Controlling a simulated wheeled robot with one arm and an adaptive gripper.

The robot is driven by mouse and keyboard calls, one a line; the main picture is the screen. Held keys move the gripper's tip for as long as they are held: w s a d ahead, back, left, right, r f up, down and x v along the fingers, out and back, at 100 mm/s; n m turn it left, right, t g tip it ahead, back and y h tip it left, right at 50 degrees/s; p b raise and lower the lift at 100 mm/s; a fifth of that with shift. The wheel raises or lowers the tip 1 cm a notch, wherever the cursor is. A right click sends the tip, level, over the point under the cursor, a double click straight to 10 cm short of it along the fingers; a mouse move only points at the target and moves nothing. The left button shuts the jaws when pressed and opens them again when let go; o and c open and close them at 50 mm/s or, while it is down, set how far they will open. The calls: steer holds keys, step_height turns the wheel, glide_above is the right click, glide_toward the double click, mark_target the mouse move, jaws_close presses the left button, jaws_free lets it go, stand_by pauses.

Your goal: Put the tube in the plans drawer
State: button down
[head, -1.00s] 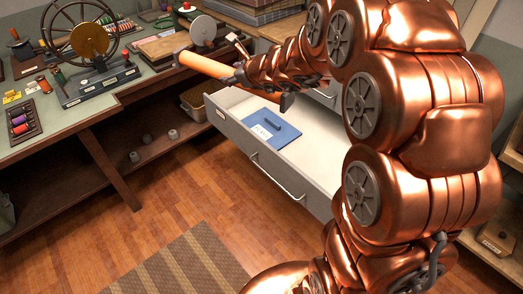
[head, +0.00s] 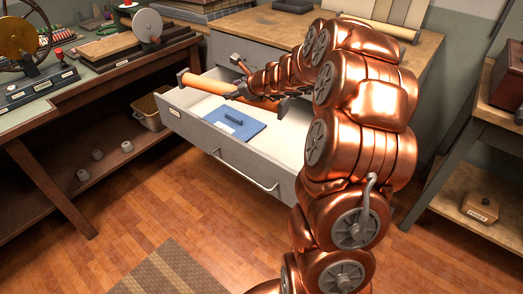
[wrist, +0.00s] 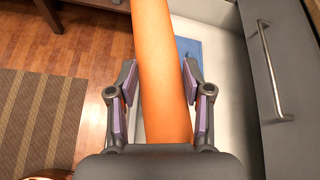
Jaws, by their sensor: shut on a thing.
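The orange-tan tube (head: 208,84) with dark end caps is held across the open drawer, at its left end in the head view. In the wrist view the tube (wrist: 160,70) runs lengthwise between the two fingers. My gripper (wrist: 160,80) is shut on the tube; in the head view my gripper (head: 240,92) is partly hidden by the arm. The open drawer (head: 230,158) is light grey with a white inside and a small label. The tube appears above or at the drawer's rim; its exact height I cannot tell.
A blue folder (head: 234,125) with a dark handle lies in the drawer. A cluttered workbench (head: 95,80) stands left, with a basket (head: 152,113) on its lower shelf. A wooden-topped cabinet (head: 275,24) is behind the drawer. A striped rug (head: 178,268) lies on the floor.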

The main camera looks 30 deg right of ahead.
steer(key=s+d+f+m+h+b, duration=0.1)
steer(key=s+d+f+h+b, duration=0.15)
steer(key=d+f+b, duration=0.7)
steer(key=m+b, duration=0.2)
steer(key=b, duration=0.5)
glide_above(298, 161)
steer(key=shift+h, duration=0.25)
step_height(298, 161, down, 20)
steer(key=shift+w+d+r, duration=0.1)
steer(key=shift+d, duration=0.05)
steer(key=shift+f+b, duration=0.55)
steer(key=shift+f, duration=1.55)
steer(key=shift+c, duration=2.3)
jaws_free()
steer(key=shift+r, duration=0.1)
steer(key=p+v, duration=0.3)
steer(key=v, duration=0.9)
